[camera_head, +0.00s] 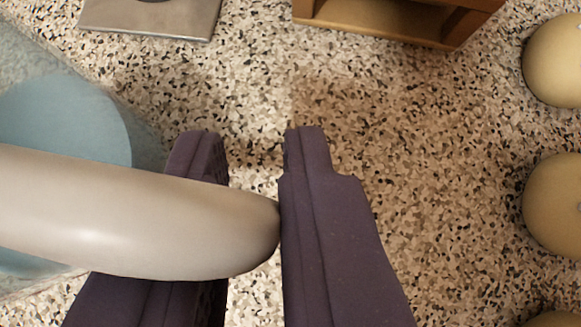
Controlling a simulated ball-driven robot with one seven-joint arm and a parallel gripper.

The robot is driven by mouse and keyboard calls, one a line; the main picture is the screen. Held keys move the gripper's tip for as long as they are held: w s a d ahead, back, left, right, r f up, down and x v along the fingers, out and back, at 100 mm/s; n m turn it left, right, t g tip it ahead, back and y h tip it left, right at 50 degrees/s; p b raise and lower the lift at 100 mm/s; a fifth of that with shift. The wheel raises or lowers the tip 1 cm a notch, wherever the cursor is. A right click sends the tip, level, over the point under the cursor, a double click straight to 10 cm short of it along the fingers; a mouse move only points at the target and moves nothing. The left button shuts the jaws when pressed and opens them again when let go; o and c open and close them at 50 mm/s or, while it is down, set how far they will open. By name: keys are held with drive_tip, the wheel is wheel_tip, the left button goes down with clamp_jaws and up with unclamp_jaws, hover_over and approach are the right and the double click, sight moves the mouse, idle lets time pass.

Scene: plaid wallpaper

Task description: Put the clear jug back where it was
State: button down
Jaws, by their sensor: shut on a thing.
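The clear jug (60,125) is at the left edge, partly cut off by the frame. Its see-through body shows a bluish round area inside. A smooth pale beige bar, which looks like the jug's handle (130,215), runs from the left edge across my left finger. Its rounded end touches the inner side of my right finger. My gripper (250,148) has two dark purple fingers and is shut on this handle. The handle hides part of the left finger. I cannot tell how high the jug is above the surface.
The speckled stone surface (430,150) is clear ahead and to the right of my fingers. A metal plate (150,18) lies at the top left. A brown wooden box-like thing (385,28) stands at the top. Rounded yellowish things (560,205) line the right edge.

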drive_tip(key=shift+f, duration=0.65)
drive_tip(key=shift+f, duration=0.15)
drive_tip(key=c, duration=1.1)
unclamp_jaws()
drive_tip(key=shift+o, duration=0.2)
